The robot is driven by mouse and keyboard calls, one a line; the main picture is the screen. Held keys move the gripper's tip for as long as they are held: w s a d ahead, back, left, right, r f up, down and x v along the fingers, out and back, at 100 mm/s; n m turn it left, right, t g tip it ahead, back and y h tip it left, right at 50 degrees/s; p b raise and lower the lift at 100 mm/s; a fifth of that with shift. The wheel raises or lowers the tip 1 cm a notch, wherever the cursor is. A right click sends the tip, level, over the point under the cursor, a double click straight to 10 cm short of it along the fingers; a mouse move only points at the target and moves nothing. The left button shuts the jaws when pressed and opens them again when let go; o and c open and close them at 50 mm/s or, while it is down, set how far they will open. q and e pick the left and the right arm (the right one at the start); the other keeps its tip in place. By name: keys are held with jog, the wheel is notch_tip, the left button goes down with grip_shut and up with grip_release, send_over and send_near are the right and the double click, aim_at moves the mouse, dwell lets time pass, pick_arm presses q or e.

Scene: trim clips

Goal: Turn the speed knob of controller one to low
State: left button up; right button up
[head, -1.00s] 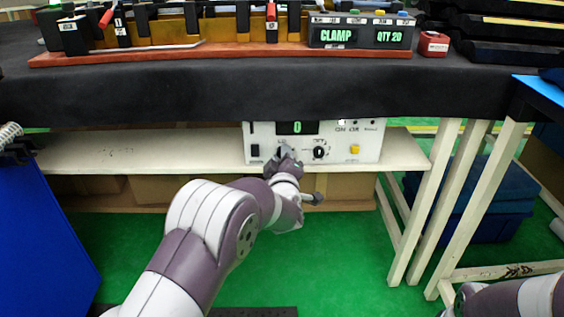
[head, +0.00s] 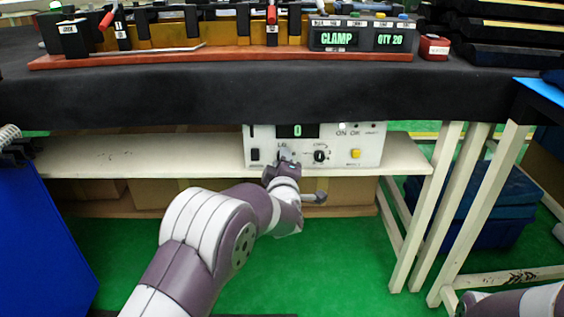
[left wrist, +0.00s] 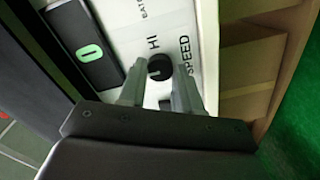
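The controller (head: 370,148), a white box with a display reading 0, sits on the shelf under the bench. My left gripper (head: 284,160) is at the lower left of its front panel and hides most of the speed knob in the head view. In the left wrist view the round black speed knob (left wrist: 160,67) shows beside the HI and SPEED labels. My left gripper (left wrist: 158,88) is open there, its fingers apart with the knob seen between and just beyond the tips. I cannot tell whether they touch it. My right gripper is not in view; part of my right arm shows at lower right.
A second black knob (head: 320,156), a yellow button (head: 355,154) and a dark rocker switch (head: 255,154) are on the same panel. The dark bench top (head: 200,90) overhangs the shelf (head: 140,155). White table legs (head: 440,190) stand to the right.

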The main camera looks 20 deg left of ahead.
pick_arm(q)
jog(key=o, duration=0.3)
jog(key=p+v, duration=0.4)
jog(key=v, duration=0.8)
jog(key=shift+s+p, duration=0.35)
jog(key=shift+p, duration=0.05)
jog(key=shift+d, duration=0.1)
